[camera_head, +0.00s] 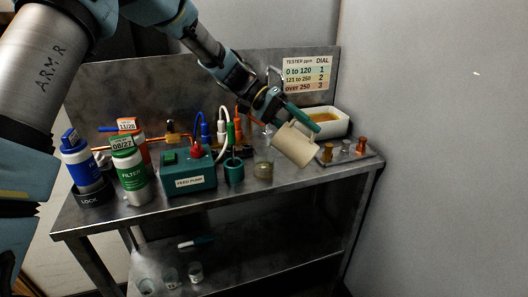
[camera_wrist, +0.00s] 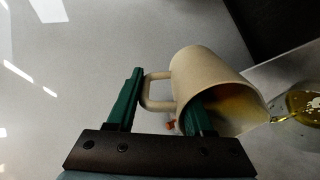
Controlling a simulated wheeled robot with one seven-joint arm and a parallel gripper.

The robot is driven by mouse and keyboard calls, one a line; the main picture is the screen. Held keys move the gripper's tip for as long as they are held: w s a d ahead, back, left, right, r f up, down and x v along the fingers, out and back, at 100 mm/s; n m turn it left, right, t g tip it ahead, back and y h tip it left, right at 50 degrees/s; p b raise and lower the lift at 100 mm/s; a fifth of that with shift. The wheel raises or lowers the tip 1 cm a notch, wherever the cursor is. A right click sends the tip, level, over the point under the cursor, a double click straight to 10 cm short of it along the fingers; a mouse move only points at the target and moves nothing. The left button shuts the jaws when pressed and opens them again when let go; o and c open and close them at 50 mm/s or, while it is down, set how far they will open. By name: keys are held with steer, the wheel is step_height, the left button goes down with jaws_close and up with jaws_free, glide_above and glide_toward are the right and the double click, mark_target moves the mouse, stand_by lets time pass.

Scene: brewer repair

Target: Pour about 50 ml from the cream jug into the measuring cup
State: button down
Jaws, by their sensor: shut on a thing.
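The cream jug (camera_head: 294,145) is tilted well over in the air above the bench, and it also shows in the wrist view (camera_wrist: 205,72). Yellow-brown liquid shows inside its mouth. My gripper (camera_wrist: 166,90) is shut on the jug, with one green finger by the handle and the other at the mouth; in the head view, my gripper (camera_head: 306,116) is at the jug's upper side. A clear measuring cup (camera_head: 263,170) stands upright on the bench, left of the jug. In the wrist view, the cup (camera_wrist: 300,105) holds yellowish liquid, close to the jug's lip.
A teal feed pump (camera_head: 188,177) and a small green cup (camera_head: 233,172) stand left of the measuring cup. A white tray (camera_head: 345,124) of amber liquid is behind the jug. A plate with metal knobs (camera_head: 345,155) is at right. Filter bottles (camera_head: 129,173) stand at left.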

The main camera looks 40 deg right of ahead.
mark_target(309, 142)
steer(key=shift+w+a+r+g, duration=0.1)
steer(key=shift+w+r+g, duration=0.15)
steer(key=shift+r+g, duration=0.2)
stand_by(1.5)
steer(key=f+t, duration=0.1)
steer(key=s+f+t+y, duration=0.1)
steer(key=f+t, duration=0.1)
steer(key=s+d+f+t, duration=0.1)
steer(key=t, duration=0.1)
steer(key=shift+s+f+y+p, duration=0.2)
steer(key=shift+y+p, duration=0.1)
steer(key=shift+p, duration=0.05)
steer(key=shift+f, duration=0.1)
steer(key=shift+s+d+f+t, duration=0.1)
steer(key=shift+s+f+t, duration=0.15)
steer(key=shift+f+t, duration=0.15)
steer(key=shift+s, duration=0.15)
stand_by(1.0)
